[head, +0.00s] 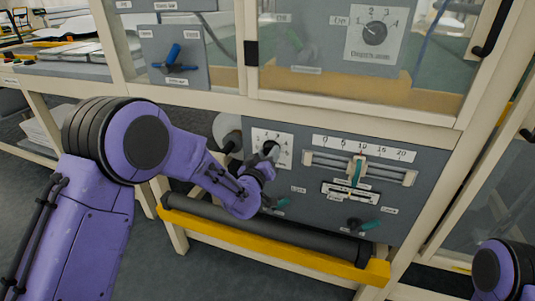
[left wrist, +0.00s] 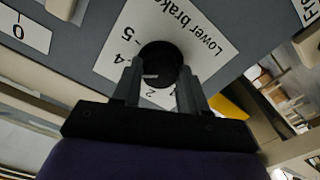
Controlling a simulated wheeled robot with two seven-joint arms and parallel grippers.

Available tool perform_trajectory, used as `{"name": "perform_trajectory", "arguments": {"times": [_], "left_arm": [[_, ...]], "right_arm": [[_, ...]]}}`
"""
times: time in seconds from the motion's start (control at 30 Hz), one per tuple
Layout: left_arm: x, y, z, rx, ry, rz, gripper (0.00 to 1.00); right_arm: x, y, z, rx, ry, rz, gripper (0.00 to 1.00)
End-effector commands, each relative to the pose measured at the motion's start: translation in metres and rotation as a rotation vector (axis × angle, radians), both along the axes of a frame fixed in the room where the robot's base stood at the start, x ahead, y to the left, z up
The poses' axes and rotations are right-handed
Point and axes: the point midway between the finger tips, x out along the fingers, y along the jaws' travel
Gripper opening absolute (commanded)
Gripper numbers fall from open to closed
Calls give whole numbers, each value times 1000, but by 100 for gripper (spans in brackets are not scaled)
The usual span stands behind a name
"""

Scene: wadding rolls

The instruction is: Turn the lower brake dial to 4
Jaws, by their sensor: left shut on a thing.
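The lower brake dial is a black round knob (left wrist: 160,60) on a white plate (left wrist: 112,72) printed "Lower brake" in the left wrist view. The numbers 5, 4, 2 and 1 show on the plate; the 3 is hidden by a finger. A small pale mark shows on the knob's lower left, but I cannot tell which number it points at. My left gripper (left wrist: 158,92) is shut on the knob, one finger on each side. In the head view the left gripper (head: 268,160) covers part of the dial's white plate (head: 286,140). My right gripper is out of view.
Right of the dial is a slider panel (head: 360,168) with a 0 to 20 scale. Green-handled levers (head: 362,224) sit below. A dark roller (head: 270,228) and yellow bar (head: 280,247) run in front. Another dial (head: 374,34) is behind glass above.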

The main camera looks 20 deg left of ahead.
Motion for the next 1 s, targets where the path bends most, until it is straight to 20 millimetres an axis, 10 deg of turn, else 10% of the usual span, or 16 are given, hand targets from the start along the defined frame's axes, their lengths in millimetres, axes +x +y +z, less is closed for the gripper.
{"name": "perform_trajectory", "arguments": {"times": [0.8, 0.83, 0.87, 1.0], "left_arm": [[0, 1, -1, 115, -2, 1, 12], [0, 1, -1, 115, -2, 1, 49], [0, 1, -1, 115, -2, 1, 59], [0, 0, -1, 115, -2, 1, 68]], "right_arm": [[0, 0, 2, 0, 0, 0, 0], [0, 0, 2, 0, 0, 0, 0], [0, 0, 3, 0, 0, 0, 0], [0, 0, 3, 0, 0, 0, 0]]}}
